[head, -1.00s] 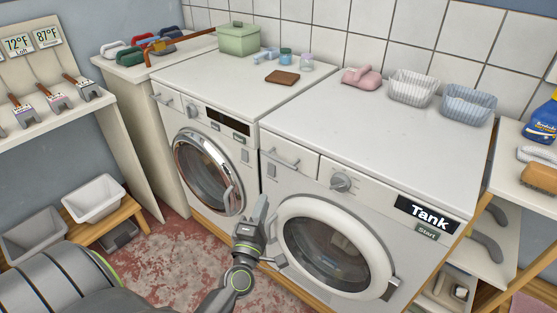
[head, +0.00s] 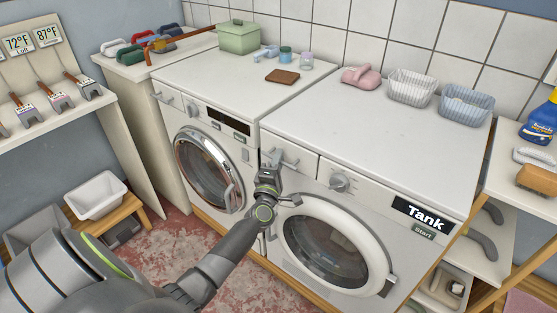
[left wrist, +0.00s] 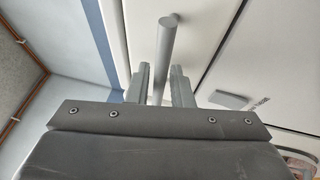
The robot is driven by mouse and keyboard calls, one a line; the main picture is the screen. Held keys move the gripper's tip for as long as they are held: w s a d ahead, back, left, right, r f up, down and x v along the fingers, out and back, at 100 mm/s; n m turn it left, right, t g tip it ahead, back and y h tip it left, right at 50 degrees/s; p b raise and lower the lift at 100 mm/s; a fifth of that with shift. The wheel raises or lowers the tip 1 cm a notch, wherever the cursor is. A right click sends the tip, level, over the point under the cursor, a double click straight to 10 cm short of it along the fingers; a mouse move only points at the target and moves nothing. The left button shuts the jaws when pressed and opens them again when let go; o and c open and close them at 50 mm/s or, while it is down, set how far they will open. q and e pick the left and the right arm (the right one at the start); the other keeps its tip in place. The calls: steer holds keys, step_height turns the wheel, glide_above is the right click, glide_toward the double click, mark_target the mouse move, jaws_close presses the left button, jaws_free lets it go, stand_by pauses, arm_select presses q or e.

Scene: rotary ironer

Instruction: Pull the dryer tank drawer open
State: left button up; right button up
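The tank drawer (head: 308,163) is at the upper left of the right machine, the dryer labelled Tank (head: 425,218). Its front looks flush with the panel, so it appears shut. Its bar handle (head: 292,163) is partly hidden by my left gripper (head: 274,160), which is at the drawer front. In the left wrist view the grey handle bar (left wrist: 168,40) runs between the two fingers of the left gripper (left wrist: 161,82). The fingers stand apart on either side of it, with narrow gaps showing; firm contact is not visible. My right gripper is not in view.
A second machine (head: 205,165) stands to the left. Baskets (head: 412,88) and a pink object (head: 361,77) stand on top. Red floor is free in front.

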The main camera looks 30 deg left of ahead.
arm_select(q)
steer(key=shift+w, duration=0.1)
jaws_close()
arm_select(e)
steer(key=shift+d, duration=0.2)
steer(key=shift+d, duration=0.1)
